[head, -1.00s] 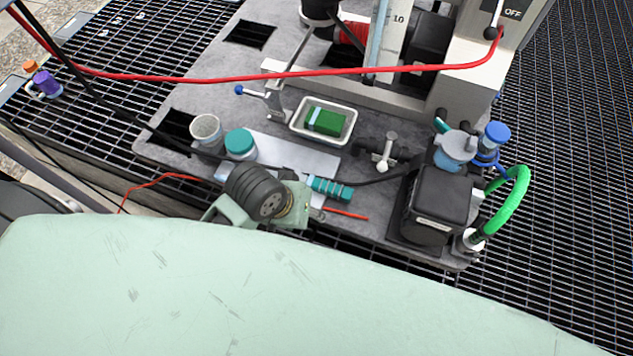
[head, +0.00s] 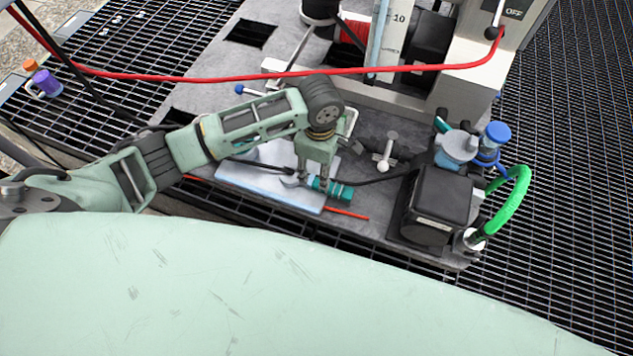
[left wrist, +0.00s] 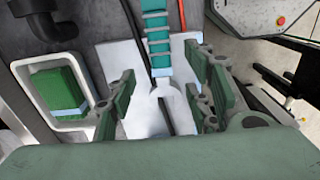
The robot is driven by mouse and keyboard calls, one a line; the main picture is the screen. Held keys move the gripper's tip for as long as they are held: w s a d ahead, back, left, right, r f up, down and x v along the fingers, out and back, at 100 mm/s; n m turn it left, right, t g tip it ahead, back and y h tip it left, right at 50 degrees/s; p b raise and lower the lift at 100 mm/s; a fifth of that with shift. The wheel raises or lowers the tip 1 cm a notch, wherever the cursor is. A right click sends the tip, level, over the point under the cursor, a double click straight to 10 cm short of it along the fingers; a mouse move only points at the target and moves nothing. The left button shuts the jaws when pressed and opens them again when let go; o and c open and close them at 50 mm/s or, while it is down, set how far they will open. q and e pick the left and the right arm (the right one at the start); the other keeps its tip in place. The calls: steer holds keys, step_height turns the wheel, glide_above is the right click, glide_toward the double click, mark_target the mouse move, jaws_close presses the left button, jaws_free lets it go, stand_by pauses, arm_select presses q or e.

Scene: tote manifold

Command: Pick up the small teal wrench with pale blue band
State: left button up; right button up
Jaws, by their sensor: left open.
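The teal wrench (head: 341,191) with a pale blue band lies on a pale plate (head: 240,182), its metal jaw end pointing left in the head view. In the left wrist view, the wrench's teal banded handle (left wrist: 158,42) runs up to the top edge and its open metal jaw points down. My left gripper (head: 314,178) is open above the jaw end. In the left wrist view, the fingers of my left gripper (left wrist: 160,95) stand either side of the jaw, apart from it. The exact height gap cannot be told. My right gripper is out of view.
A white tray with a green block (left wrist: 62,98) lies beside the gripper. A black cable (head: 385,178) and a thin red rod (head: 347,214) lie near the handle. A valve fitting (head: 386,150) and a black box (head: 437,205) stand to the right. A red hose (head: 230,78) crosses behind.

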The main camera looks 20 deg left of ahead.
mark_target(317, 181)
arm_select(q)
steer(key=f, duration=0.7)
steer(key=shift+a+f, duration=0.15)
steer(key=shift+a, duration=0.2)
jaws_close()
